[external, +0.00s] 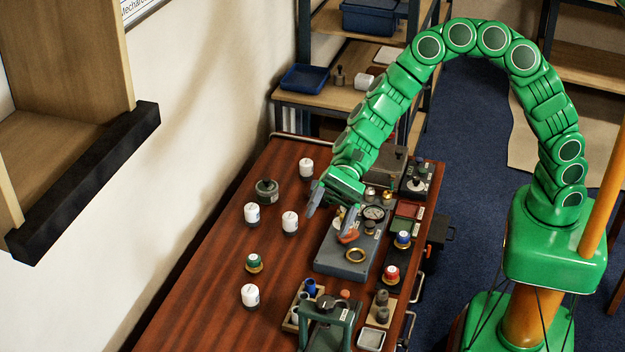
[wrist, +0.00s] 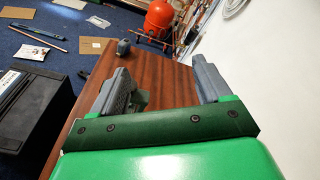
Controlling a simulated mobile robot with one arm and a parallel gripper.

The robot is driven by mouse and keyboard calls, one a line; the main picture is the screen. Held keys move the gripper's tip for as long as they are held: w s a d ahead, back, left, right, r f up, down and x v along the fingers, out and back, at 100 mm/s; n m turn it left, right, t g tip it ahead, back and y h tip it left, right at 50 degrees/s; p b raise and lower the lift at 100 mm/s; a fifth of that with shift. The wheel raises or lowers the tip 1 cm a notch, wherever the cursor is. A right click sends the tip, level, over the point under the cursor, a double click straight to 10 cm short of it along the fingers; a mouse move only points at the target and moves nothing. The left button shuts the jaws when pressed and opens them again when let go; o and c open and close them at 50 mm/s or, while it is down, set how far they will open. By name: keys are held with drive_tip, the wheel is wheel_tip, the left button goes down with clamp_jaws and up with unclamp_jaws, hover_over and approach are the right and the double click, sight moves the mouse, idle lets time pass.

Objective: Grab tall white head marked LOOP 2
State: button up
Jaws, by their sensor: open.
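Several white heads with dark bases stand on the brown table in the external view: a far one (external: 306,168), a left one (external: 252,213), a middle one (external: 290,222) and a near one (external: 250,296). Their markings are too small to read, so I cannot tell which is LOOP 2. My gripper (external: 331,214) is open and empty, tilted down over the table to the right of the middle head and apart from it. In the wrist view my gripper's two grey fingers (wrist: 160,66) are spread, and no white head shows between them.
A grey block (external: 345,259) with a brass ring lies right of the heads. A green frame (external: 328,325) is at the near edge. A wall borders the table's left side.

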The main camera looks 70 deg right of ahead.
drive_tip(key=w+f+m+t, duration=0.4)
drive_tip(key=w+f+m, duration=0.2)
drive_tip(key=w+f, duration=0.4)
drive_tip(key=m+t+h, duration=0.3)
drive_tip(key=m+h, duration=0.1)
drive_tip(key=m, duration=0.2)
approach(250, 292)
drive_tip(key=f, duration=0.1)
drive_tip(key=w+a+f, duration=0.1)
drive_tip(key=shift+f, duration=0.3)
drive_tip(key=shift+w+d+x, duration=0.1)
drive_tip(key=shift+w+x, duration=0.05)
drive_tip(key=shift+x, duration=0.95)
drive_tip(key=shift+w+d+x, duration=0.1)
drive_tip(key=shift+x, duration=1)
drive_tip(key=shift+w+d+x, duration=0.1)
drive_tip(key=shift+w+x, duration=0.05)
drive_tip(key=shift+x, duration=0.95)
drive_tip(key=shift+w+a+f, duration=0.2)
drive_tip(key=shift+a, duration=0.4)
drive_tip(key=shift+c, duration=0.2)
drive_tip(key=c, duration=1.1)
drive_tip(key=shift+o, duration=0.2)
drive_tip(key=shift+r, duration=0.1)
